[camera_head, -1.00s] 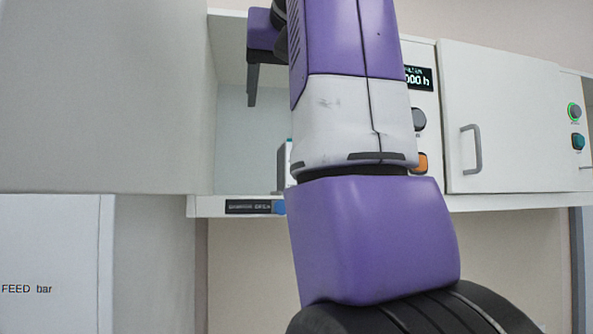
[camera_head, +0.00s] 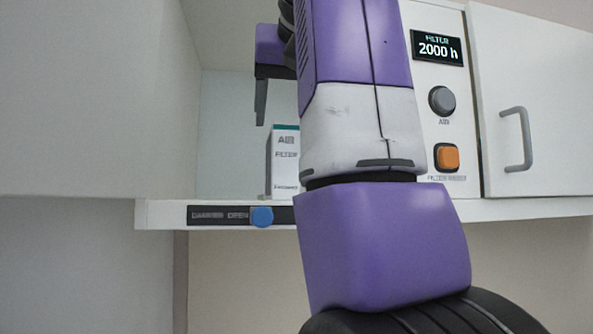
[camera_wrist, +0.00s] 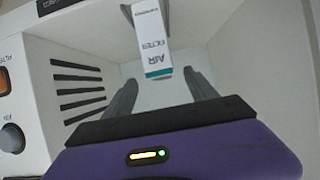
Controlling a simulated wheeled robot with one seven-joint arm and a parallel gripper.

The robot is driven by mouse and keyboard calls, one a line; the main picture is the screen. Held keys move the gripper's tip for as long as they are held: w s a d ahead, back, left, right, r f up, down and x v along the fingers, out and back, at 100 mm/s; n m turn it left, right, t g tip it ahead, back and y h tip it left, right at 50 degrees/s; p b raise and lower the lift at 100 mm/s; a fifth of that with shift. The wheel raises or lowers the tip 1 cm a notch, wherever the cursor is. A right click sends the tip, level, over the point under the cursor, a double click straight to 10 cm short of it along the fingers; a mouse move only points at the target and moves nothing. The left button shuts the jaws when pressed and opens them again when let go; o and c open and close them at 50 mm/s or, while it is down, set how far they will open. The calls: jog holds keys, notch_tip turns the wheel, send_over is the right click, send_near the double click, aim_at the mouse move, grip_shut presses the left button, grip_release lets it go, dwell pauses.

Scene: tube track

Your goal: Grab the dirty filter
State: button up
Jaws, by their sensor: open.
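No filter marked as dirty shows in either view. A white box labelled "AIR FILTER" (camera_head: 286,165) with a teal edge stands upright on the floor of an open cabinet bay, partly hidden by my arm in the head view. In the wrist view the box (camera_wrist: 150,35) appears upside down, beyond the gap between my fingers and apart from them. My gripper (camera_head: 260,110) is inside the bay, above and left of the box in the head view. In the wrist view my gripper (camera_wrist: 160,84) has its two dark fingers spread, with nothing between them.
A slotted vent (camera_wrist: 78,90) is in the bay's side wall. The panel has a display reading "2000 h" (camera_head: 438,48), a grey knob (camera_head: 442,101) and an orange button (camera_head: 447,157). A blue slider knob (camera_head: 262,217) sits on the front edge. A closed door (camera_head: 540,120) is at right.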

jog(key=p+x, duration=0.1)
jog(key=x, duration=0.2)
jog(key=shift+d+r, duration=0.1)
jog(key=shift+r, duration=0.1)
jog(key=shift+f+p+x, duration=0.2)
jog(key=shift+p+x, duration=1.05)
jog(key=shift+x, duration=1.55)
jog(key=shift+s, duration=0.2)
grip_shut()
